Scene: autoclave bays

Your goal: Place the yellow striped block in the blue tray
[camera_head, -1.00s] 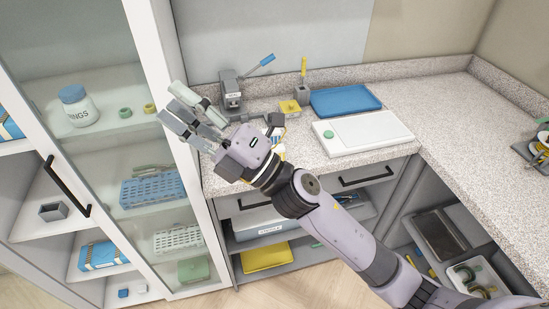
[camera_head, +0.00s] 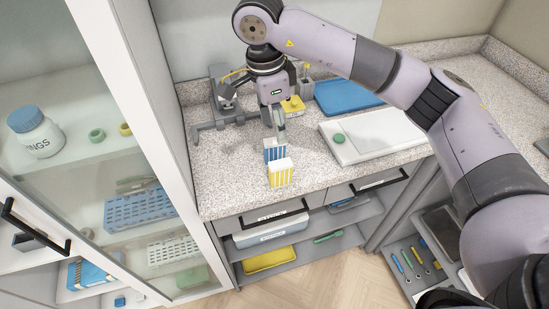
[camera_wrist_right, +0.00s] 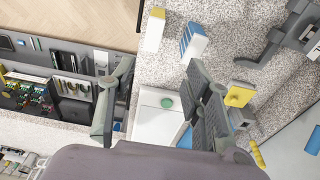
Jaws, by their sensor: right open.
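The yellow striped block (camera_head: 281,172) stands upright near the counter's front edge, with white stripes on its side. It also shows in the right wrist view (camera_wrist_right: 154,30). A blue striped block (camera_head: 273,151) stands just behind it and shows in the wrist view (camera_wrist_right: 193,42). The blue tray (camera_head: 347,97) lies at the back of the counter, to the right, and looks empty. My right gripper (camera_wrist_right: 161,68) is open and empty, with its fingers spread. In the head view it points down behind the blue striped block, partly hidden by its own wrist. My left gripper is not in view.
A white board with a green disc (camera_head: 372,135) lies in front of the tray. A yellow block (camera_head: 293,105) and a grey holder (camera_head: 305,88) stand left of the tray. A grey stand (camera_head: 226,110) is at the left. A glass-doored cabinet (camera_head: 130,165) borders the counter.

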